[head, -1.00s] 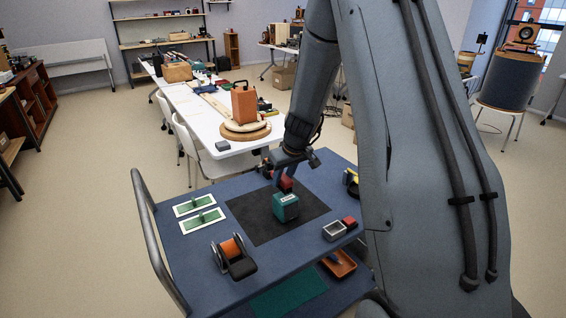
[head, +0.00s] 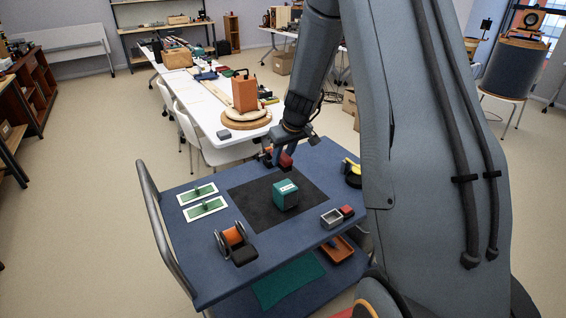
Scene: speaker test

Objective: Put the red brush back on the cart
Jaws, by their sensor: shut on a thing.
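My gripper (head: 282,157) is shut on the red brush (head: 286,161), which shows as a small red block between the jaws. It is over the far part of the cart (head: 195,280), behind the teal box (head: 286,195) in the picture. The brush appears held above the cart top, near the far edge of the black mat (head: 250,206). Whether any part of it touches the cart is too small to tell. The fingertips are partly hidden by the brush and the wrist.
On the cart are two white-framed green cards (head: 205,208), an orange spool on a black holder (head: 234,240), a grey open box (head: 331,218), a small red block (head: 346,211) and a yellow-black item (head: 352,172). A white table (head: 215,120) stands behind. My arm hides the cart's right side.

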